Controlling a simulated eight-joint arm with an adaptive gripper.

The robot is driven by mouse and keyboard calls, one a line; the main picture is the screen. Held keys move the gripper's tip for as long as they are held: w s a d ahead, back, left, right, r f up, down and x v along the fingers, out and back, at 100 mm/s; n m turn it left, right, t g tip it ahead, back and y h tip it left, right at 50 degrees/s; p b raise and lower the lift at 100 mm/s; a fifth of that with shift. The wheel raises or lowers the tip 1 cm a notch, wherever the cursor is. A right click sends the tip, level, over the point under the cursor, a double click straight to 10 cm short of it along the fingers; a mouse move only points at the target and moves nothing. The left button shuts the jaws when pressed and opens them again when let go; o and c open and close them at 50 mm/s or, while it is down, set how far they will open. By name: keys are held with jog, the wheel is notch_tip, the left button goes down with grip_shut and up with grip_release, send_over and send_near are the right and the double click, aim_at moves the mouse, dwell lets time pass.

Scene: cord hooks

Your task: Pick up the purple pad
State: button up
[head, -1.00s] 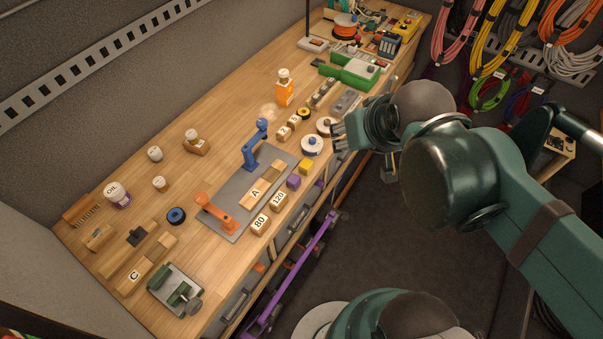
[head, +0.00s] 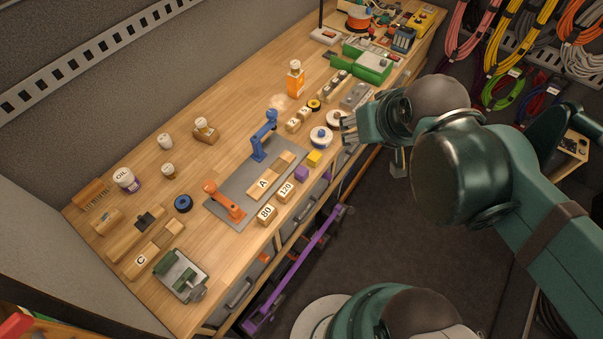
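The purple pad (head: 302,174) is a small block-like piece near the bench's front edge. It sits just in front of the yellow block (head: 314,158) and beside the grey plate, behind the block marked 120. My gripper (head: 345,130) is to the right of the pad and farther along the bench, over the front edge near the white spools. Its fingers look spread, with nothing seen between them. It is clearly apart from the pad.
The grey plate (head: 235,210) carries an orange clamp (head: 222,200), a blue clamp (head: 264,135) and wooden blocks. A purple rail (head: 300,268) runs below the front edge. Open floor lies right of the bench.

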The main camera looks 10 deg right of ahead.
jog(key=shift+w+f, duration=0.1)
jog(key=n+g+b, duration=0.5)
jog(key=n+g, duration=0.2)
jog(key=n, duration=0.2)
send_over(302, 170)
notch_tip(302, 170, down, 25)
jog(key=shift+r, duration=0.2)
jog(key=shift+a+f, duration=0.15)
jog(key=shift+f, duration=0.4)
jog(key=shift+f, duration=0.1)
jog(key=shift+f, duration=1.2)
jog(key=shift+f, duration=2.6)
